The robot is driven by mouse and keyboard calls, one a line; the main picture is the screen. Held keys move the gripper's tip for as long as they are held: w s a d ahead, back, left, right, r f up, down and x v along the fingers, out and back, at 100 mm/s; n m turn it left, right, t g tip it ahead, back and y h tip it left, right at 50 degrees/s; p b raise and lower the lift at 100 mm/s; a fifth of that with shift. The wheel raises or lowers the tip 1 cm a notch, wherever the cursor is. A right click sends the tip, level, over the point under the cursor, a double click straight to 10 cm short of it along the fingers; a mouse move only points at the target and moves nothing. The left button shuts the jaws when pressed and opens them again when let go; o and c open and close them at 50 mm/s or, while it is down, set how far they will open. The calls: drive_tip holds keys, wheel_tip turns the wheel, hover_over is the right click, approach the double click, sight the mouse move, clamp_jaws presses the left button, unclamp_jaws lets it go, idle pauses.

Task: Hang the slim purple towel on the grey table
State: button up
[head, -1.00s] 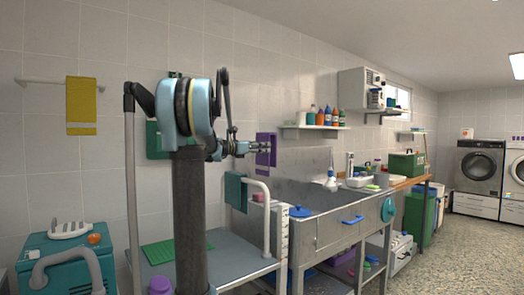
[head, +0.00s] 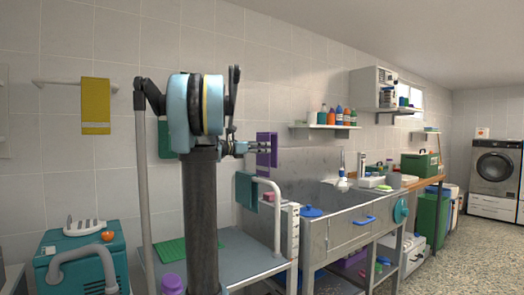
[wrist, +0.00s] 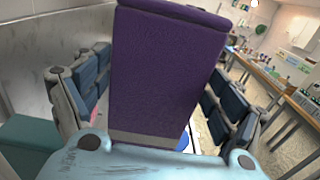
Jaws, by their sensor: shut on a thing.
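My gripper (head: 258,148) is shut on the slim purple towel (head: 274,148), held up in front of the tiled wall. In the wrist view the purple towel (wrist: 165,75) stands between the two dark blue-padded fingers, with a grey band near its lower end. The grey table (head: 232,255) stands below and left of the towel in the head view, with a white rail (head: 277,215) at its right end. The purple towel is above and apart from the rail.
A teal towel (head: 246,190) hangs at the rail's far end. A steel sink unit (head: 335,240) stands to the right. A yellow towel (head: 95,105) hangs on a wall bar.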

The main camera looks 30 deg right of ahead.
drive_tip(key=shift+a, duration=0.6)
wheel_tip(320, 180, down, 21)
idle(2.2)
drive_tip(key=shift+a, duration=0.1)
drive_tip(key=o, duration=0.9)
drive_tip(key=a, duration=0.8)
drive_tip(key=s+a, duration=0.1)
drive_tip(key=a, duration=0.3)
